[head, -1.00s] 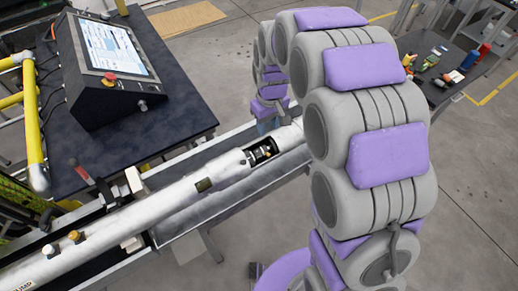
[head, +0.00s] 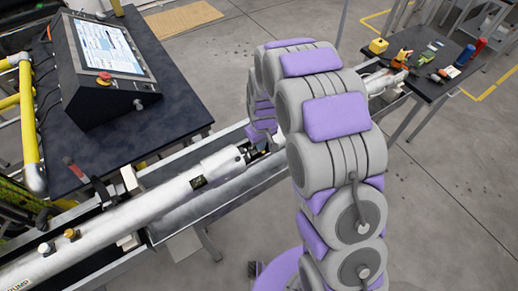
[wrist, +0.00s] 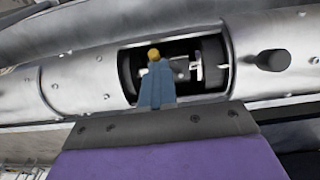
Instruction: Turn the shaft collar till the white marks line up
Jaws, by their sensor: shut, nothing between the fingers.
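A long pale metal tube (head: 130,218) runs diagonally across the head view, with a cut-out window in its side. The wrist view shows this window (wrist: 190,45) close up, with black rounded parts and a bright shaft inside. The black part at the window's right end, seemingly the shaft collar (wrist: 214,62), has a white mark (wrist: 197,72) beside its left edge. Whether the white marks line up is unclear. My gripper (wrist: 155,75) is shut and empty, its blue-grey fingers in front of the window and hiding part of it. Contact cannot be told.
A dark bench (head: 120,135) with a tilted screen console (head: 100,60) stands behind the tube at left. A metal trough (head: 225,205) runs under the tube. A second dark table (head: 435,85) with tools and bottles is at upper right. The floor at right is open.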

